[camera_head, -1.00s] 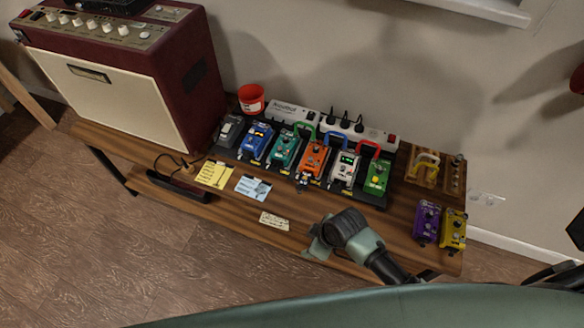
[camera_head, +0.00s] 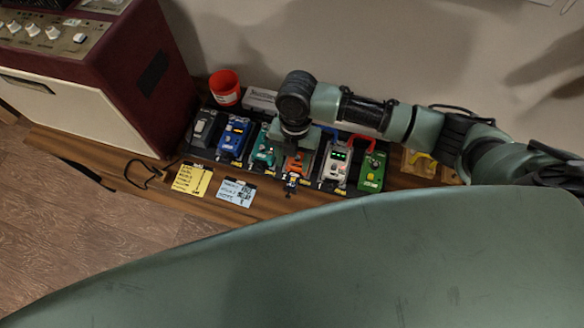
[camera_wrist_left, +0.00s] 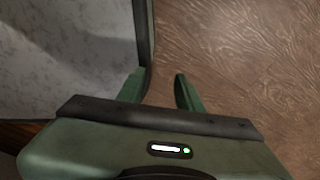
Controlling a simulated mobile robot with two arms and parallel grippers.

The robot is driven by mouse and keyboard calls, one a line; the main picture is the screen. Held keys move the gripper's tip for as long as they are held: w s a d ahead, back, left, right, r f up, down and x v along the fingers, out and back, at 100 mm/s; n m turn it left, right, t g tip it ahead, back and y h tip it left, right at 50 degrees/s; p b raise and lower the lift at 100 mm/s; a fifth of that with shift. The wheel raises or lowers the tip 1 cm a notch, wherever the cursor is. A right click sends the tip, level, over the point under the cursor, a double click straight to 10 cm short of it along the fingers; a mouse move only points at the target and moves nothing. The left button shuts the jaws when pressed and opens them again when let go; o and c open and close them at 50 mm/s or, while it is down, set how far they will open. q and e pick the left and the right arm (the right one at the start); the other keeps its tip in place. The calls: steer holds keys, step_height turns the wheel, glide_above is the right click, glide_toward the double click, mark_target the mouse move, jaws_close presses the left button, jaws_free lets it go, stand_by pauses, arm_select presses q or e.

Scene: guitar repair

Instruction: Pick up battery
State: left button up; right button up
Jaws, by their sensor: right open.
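I cannot make out a battery in either view. My right gripper (camera_head: 291,148) is over the pedal row in the head view, pointing down between the teal pedal (camera_head: 263,152) and the orange pedal (camera_head: 299,165). It is open; its fingertips are hard to see, and whether it touches anything cannot be told. My left gripper (camera_wrist_left: 160,88) shows only in the left wrist view. Its two green fingers are apart with nothing between them, above the brown wood floor (camera_wrist_left: 240,50) and beside a dark edge.
A large amplifier (camera_head: 130,70) stands left. Yellow (camera_head: 192,179) and blue (camera_head: 237,191) notes lie in front.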

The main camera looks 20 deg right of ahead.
mark_target(293, 180)
steer(key=f, duration=0.1)
steer(key=s+f, duration=0.1)
steer(key=shift+s+a+f, duration=0.1)
steer(key=shift+a+f, duration=0.05)
steer(key=shift+f, duration=0.15)
step_height(293, 180, down, 4)
steer(key=shift+s+r, duration=0.1)
steer(key=shift+f, duration=0.4)
steer(key=c, duration=1)
arm_select(q)
steer(key=shift+s+a, duration=0.15)
steer(key=shift+s, duration=0.65)
arm_select(e)
jaws_close()
